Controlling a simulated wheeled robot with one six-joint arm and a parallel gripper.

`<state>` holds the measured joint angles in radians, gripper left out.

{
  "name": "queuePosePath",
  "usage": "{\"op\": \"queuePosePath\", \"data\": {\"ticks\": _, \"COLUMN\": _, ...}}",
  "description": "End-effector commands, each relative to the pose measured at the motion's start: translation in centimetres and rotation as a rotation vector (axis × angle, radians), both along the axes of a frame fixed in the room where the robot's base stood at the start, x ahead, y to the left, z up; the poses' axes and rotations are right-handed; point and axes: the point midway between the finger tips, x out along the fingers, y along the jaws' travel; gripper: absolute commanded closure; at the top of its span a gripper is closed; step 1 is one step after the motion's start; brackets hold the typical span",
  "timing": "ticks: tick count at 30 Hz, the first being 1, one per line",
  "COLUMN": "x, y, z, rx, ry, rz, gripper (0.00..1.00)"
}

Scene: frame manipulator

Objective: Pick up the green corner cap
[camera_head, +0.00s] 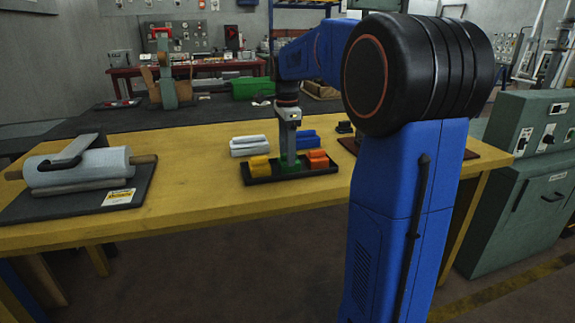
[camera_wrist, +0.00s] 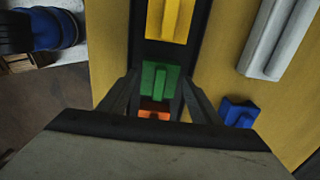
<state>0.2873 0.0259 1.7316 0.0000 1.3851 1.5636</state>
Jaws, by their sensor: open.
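The green corner cap (camera_head: 291,166) sits in the middle of a black tray (camera_head: 262,181) on the yellow workbench, between yellow caps and orange caps. My gripper (camera_head: 289,156) points down right over the green cap and hides part of it. In the wrist view, the green corner cap (camera_wrist: 159,80) lies between the two spread fingers of my gripper (camera_wrist: 157,88). The fingers are open. I cannot tell whether they touch the cap.
Yellow caps (camera_head: 259,164) lie left of the green one, orange caps (camera_head: 318,159) right of it. Grey-white profiles (camera_head: 249,146) and blue pieces (camera_head: 304,138) lie behind the tray. The bench between is clear.

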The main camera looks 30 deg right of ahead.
Motion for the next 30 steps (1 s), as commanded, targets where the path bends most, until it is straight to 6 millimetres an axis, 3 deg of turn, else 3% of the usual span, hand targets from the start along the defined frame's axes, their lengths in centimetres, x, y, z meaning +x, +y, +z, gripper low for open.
{"op": "queuePosePath", "data": {"ticks": 4, "x": 0.0, "y": 0.0, "z": -1.4, "rx": 0.000, "ry": 0.001, "rz": 0.000, "gripper": 0.42}}
{"op": "queuePosePath", "data": {"ticks": 12, "x": 0.0, "y": 0.0, "z": -1.7, "rx": 0.000, "ry": -0.001, "rz": 0.000, "gripper": 0.42}}
{"op": "queuePosePath", "data": {"ticks": 13, "x": 0.0, "y": 0.0, "z": -1.7, "rx": 0.000, "ry": -0.001, "rz": 0.000, "gripper": 0.45}}
{"op": "queuePosePath", "data": {"ticks": 17, "x": 0.0, "y": 0.0, "z": -1.7, "rx": 0.000, "ry": -0.001, "rz": 0.000, "gripper": 0.74}}
{"op": "queuePosePath", "data": {"ticks": 26, "x": 0.0, "y": 0.0, "z": -1.5, "rx": -0.001, "ry": -0.002, "rz": 0.000, "gripper": 0.74}}
{"op": "queuePosePath", "data": {"ticks": 30, "x": 0.0, "y": 0.0, "z": -0.2, "rx": -0.001, "ry": -0.003, "rz": 0.000, "gripper": 0.74}}
